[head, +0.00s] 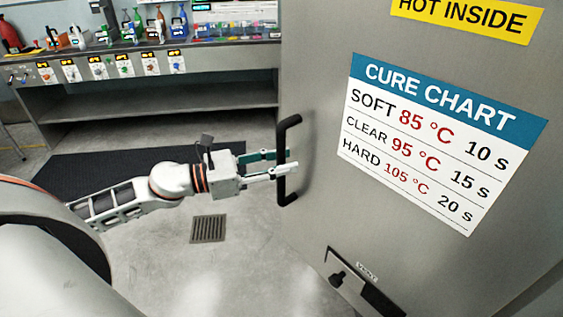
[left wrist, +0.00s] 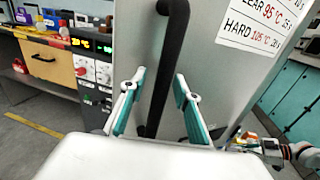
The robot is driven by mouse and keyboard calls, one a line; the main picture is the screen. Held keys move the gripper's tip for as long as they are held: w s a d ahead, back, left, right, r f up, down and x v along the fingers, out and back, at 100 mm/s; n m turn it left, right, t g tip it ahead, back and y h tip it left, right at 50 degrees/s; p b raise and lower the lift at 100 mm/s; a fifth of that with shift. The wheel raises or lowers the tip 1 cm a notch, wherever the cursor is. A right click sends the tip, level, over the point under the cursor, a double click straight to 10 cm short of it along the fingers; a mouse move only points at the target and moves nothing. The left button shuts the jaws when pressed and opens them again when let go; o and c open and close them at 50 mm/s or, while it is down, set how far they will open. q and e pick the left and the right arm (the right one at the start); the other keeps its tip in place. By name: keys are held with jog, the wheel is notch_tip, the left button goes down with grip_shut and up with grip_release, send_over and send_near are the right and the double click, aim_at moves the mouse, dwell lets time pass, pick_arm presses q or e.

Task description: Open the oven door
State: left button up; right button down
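The oven door (head: 315,130) is a large grey metal panel in the head view, with a cure chart on it. Its black vertical bar handle (head: 290,190) is near the door's left edge. My left gripper (head: 284,162) is at the middle of the handle. In the left wrist view, the handle (left wrist: 166,70) runs between the two teal-lined fingers, which stand apart on either side of it. A gap shows between finger and bar, so they look open. Part of another arm (left wrist: 275,150) shows small at the right edge of that view; its fingers are unclear.
A workbench (head: 150,100) with bottles and coloured bins stands behind, left of the door. A dark mat (head: 100,165) and a floor grate (head: 208,229) lie on the floor. A small lever plate (head: 345,280) sits low on the oven front. The floor left of the door is clear.

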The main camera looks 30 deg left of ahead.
pick_arm(q)
jog(key=shift+s+f, duration=0.1)
jog(key=shift+s, duration=0.05)
jog(key=v, duration=1.2)
dwell(0.6)
notch_tip(320, 180, down, 18)
jog(key=a+n+t+y, duration=0.1)
jog(key=n+t+y, duration=0.45)
jog(key=n, duration=1.85)
jog(key=s+d+f+n+g+y, duration=0.2)
jog(key=s+d+f+n+g, duration=0.2)
jog(key=d+f+n, duration=0.4)
jog(key=s+d+f+n+g+y, duration=0.2)
jog(key=s+d+f+n+g, duration=0.2)
jog(key=d+f+n, duration=0.4)
notch_tip(320, 180, down, 2)
jog(key=shift+s+d+f, duration=0.15)
jog(key=shift+s, duration=0.4)
